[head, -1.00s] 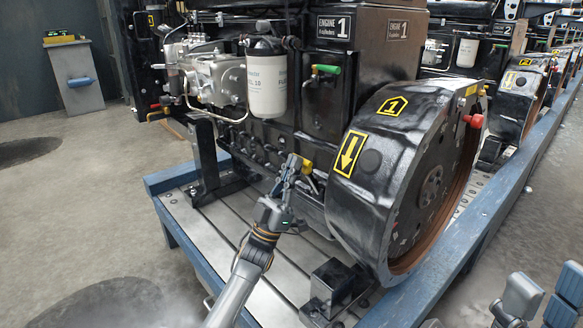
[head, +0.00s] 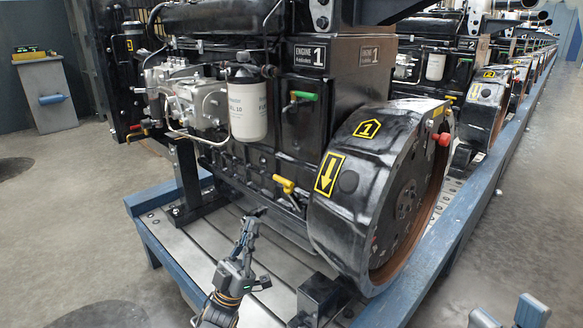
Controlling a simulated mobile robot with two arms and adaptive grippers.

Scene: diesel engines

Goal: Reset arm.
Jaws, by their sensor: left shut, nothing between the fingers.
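My left gripper (head: 252,214) reaches in from the bottom, its fingers together and empty, pointing up over the metal bed. A yellow handle (head: 284,184) on the lower side of engine 1 (head: 335,78) is above and to the right of the fingertips, with a gap in the picture between them.
A large black flywheel housing (head: 345,215) stands right of the left gripper. A green handle (head: 303,96), white filter (head: 246,108) and red knob (head: 443,139) stick out. A blue frame (head: 440,235) borders the bed. Floor is clear at left (head: 60,230).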

